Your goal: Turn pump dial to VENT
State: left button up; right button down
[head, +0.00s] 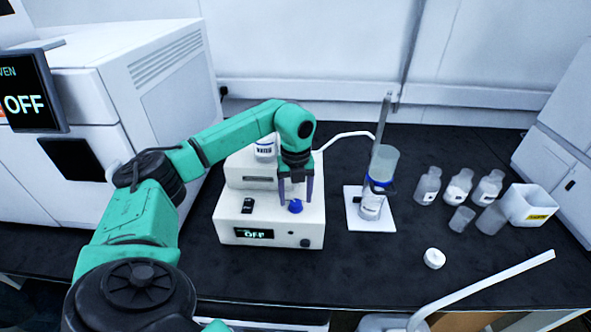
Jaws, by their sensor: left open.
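The pump (227,220) is a cream box on the dark bench in the head view, with a small display reading OFF on its front. A blue dial (295,206) sits on its top face near the right side. A dark knob (305,243) is on the front face at the lower right. My left gripper (296,196) is above the pump, pointing down, with its dark fingers apart around or just above the blue dial. I cannot tell whether the fingers touch the dial. The dial's markings are too small to read. My right gripper is not in view.
A filter flask assembly (370,208) on a white stand (385,223) is right of the pump, joined by a white tube. Several bottles (428,185), a white bin (530,205) and a white cap (434,258) are further right. A large machine with an OFF screen (25,104) stands left.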

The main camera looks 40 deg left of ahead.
aim_at(296, 202)
pick_arm(q)
notch_tip(296, 202, up, 13)
jog(key=shift+p, duration=0.4)
